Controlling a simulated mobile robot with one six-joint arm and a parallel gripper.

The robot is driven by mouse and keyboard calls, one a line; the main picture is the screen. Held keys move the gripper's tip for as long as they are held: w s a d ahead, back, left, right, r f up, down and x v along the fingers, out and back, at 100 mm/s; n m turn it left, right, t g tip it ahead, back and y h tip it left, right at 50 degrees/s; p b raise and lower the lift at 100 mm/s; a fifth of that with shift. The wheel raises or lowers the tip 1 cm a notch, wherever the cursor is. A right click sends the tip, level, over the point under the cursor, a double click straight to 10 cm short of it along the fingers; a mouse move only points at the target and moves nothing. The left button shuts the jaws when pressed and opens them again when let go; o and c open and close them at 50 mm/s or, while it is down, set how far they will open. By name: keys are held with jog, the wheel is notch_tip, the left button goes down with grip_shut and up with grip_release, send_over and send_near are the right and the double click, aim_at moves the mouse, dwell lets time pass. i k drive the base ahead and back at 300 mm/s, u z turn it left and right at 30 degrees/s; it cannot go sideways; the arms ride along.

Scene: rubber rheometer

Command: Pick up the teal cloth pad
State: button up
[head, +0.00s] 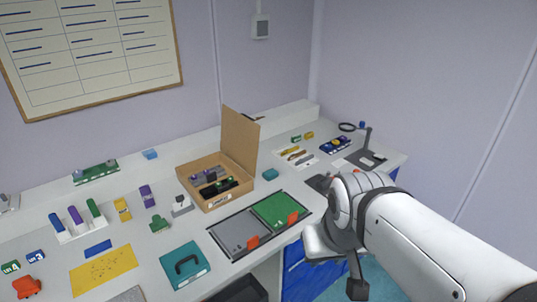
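A small teal block-like piece (270,174) lies on the white worktop just right of the open cardboard box; it looks like the teal cloth pad, though its texture is too small to make out. A larger teal square item with a black handle (185,265) lies near the front edge. My gripper (357,289) is at the lower right, in front of the worktop edge and well apart from both teal things. Only a dark part of it shows at the end of my white arm, so its opening is unclear.
The open cardboard box (207,161) with dark items stands mid-bench, its lid upright. A grey and green two-panel tray (243,232) with orange tabs lies in front. A stand with a dark base (368,158) is at the far right. Several small blocks crowd the left.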

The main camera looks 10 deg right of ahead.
aim_at(270, 175)
jog(key=i, duration=0.5)
jog(key=u, duration=2.3)
jog(key=k, duration=1.6)
jog(key=z, duration=1.15)
jog(key=i, duration=0.95)
jog(key=z, duration=0.05)
